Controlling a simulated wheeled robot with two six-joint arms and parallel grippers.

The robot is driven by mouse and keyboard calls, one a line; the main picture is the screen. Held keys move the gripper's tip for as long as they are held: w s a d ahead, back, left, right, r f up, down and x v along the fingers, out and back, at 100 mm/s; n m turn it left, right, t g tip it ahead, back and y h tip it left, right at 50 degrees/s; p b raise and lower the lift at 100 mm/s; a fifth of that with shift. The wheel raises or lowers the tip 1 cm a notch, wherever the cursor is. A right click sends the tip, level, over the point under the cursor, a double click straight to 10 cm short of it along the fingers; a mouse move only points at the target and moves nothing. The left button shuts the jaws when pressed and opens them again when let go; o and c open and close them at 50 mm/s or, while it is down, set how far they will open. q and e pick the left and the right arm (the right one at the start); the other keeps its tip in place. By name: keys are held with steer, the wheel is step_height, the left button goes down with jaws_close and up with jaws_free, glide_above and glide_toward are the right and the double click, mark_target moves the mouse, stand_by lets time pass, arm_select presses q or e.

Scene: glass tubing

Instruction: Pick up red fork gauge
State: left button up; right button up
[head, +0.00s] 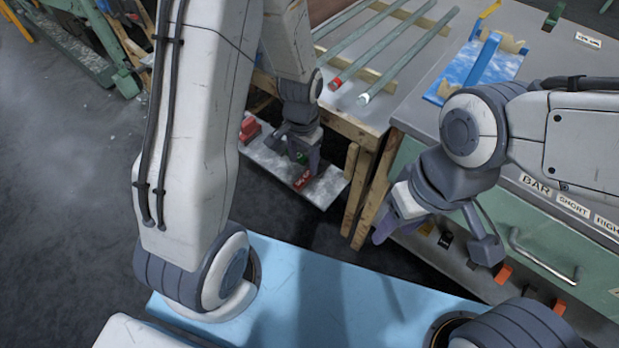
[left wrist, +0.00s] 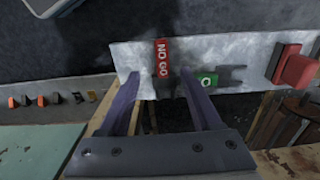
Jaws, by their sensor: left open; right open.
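The red fork gauge shows in the left wrist view as a flat red handle marked NO GO (left wrist: 162,58), lying on a pale metal shelf (left wrist: 125,52). Its fork end is hard to make out. In the head view its red part (head: 302,180) shows just below my left gripper (head: 304,158). My left gripper (left wrist: 160,78) is open and points at the shelf. Its fingers appear on either side of the gauge's near end; I cannot tell whether they touch it. My right gripper (head: 436,240) is open and empty, in front of the green cabinet.
A green GO gauge (left wrist: 208,80) with a dark fork lies close to the right finger. A red block (left wrist: 295,67) stands at the shelf's right. Glass tubes (head: 400,50) lie on the bench above. Several small coloured pieces (left wrist: 40,100) line a ledge at left.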

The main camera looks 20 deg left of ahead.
mark_target(304, 178)
arm_select(q)
steer(key=f+b, duration=0.1)
steer(key=f, duration=0.3)
steer(key=f+b, duration=0.1)
steer(key=f, duration=0.2)
steer(key=shift+w+a+f, duration=0.15)
steer(key=shift+w+f, duration=0.05)
steer(key=shift+f, duration=0.15)
steer(key=shift+c, duration=0.3)
jaws_close()
